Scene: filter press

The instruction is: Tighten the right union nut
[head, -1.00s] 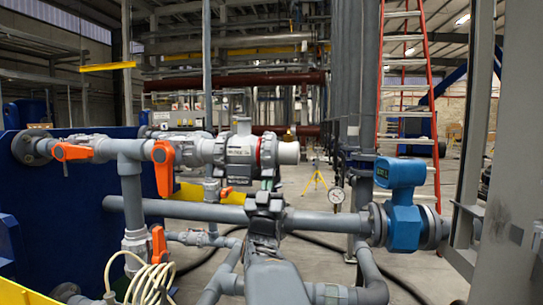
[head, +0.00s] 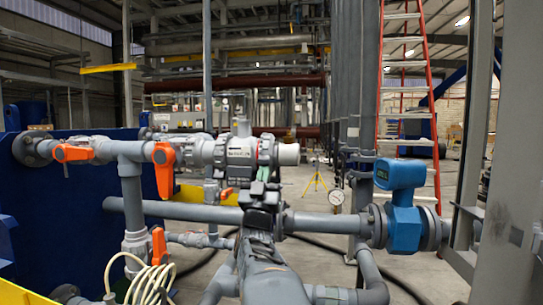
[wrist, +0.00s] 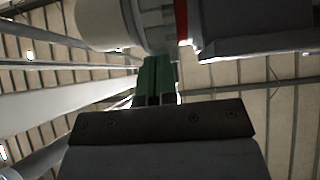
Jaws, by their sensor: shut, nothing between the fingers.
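The right union nut (head: 268,152) is a light grey ring on the right of the grey valve body (head: 241,156), beside a red ring. A whitish pipe end (head: 288,154) sticks out to its right. In the wrist view the nut (wrist: 154,25) fills the top middle, with the red ring (wrist: 182,20) to its right. My gripper (head: 263,174) is shut and empty, with its green fingers pointing up just below the nut. The fingers also show in the wrist view (wrist: 155,72), under the nut. I cannot tell whether they touch it.
Orange-handled valves (head: 164,168) stand to the left on grey pipes. A grey horizontal pipe (head: 330,223) crosses behind my arm to a blue flow meter (head: 404,205). A pressure gauge (head: 337,197) sits beside it. A coiled cream hose (head: 150,282) hangs at lower left.

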